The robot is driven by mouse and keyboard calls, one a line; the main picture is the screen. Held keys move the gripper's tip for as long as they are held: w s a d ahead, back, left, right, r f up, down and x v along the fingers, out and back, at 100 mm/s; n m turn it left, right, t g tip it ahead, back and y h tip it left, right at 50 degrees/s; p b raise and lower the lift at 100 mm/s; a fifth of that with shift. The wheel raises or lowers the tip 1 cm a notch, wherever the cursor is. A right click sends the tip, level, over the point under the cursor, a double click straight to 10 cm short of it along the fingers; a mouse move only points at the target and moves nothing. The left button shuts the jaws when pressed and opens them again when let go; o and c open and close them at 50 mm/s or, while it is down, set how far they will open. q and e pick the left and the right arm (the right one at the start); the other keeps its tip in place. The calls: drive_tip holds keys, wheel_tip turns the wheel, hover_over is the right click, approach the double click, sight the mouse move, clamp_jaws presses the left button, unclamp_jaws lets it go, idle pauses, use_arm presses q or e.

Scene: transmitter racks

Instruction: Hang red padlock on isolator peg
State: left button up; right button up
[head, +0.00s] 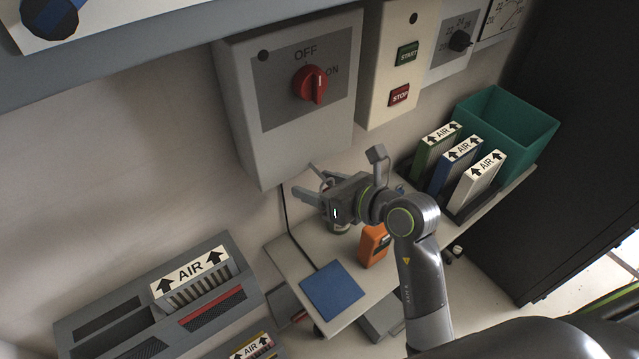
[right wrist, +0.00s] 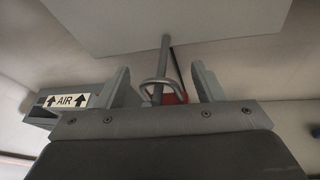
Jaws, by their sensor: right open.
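The grey isolator (head: 305,140) is on the wall, its red knob (head: 311,84) near ON. My right gripper (head: 308,182) is just below it, jaws open. In the right wrist view, the grey isolator peg (right wrist: 165,55) runs from the box's edge down between the open fingers (right wrist: 160,86). The red padlock (right wrist: 174,98) shows between the fingers, its metal shackle (right wrist: 158,82) appearing to loop around the peg. Both fingers stand apart from it. The padlock's lower part is hidden behind my gripper; I cannot make it out in the head view. My left gripper is not in view.
Below the gripper, a shelf (head: 318,252) holds a blue pad (head: 332,290) and an orange device (head: 373,244). Several AIR filters (head: 456,165) and a green bin (head: 512,120) stand at right. The START/STOP box (head: 400,70) is beside the isolator. A filter panel (head: 165,305) is lower left.

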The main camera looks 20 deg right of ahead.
drive_tip(key=shift+s+d+r, duration=0.15)
drive_tip(key=shift+s+d, duration=0.2)
drive_tip(key=shift+s, duration=0.1)
drive_tip(key=p+v, duration=0.7)
drive_tip(key=v, duration=0.9)
drive_tip(key=shift+s, duration=0.1)
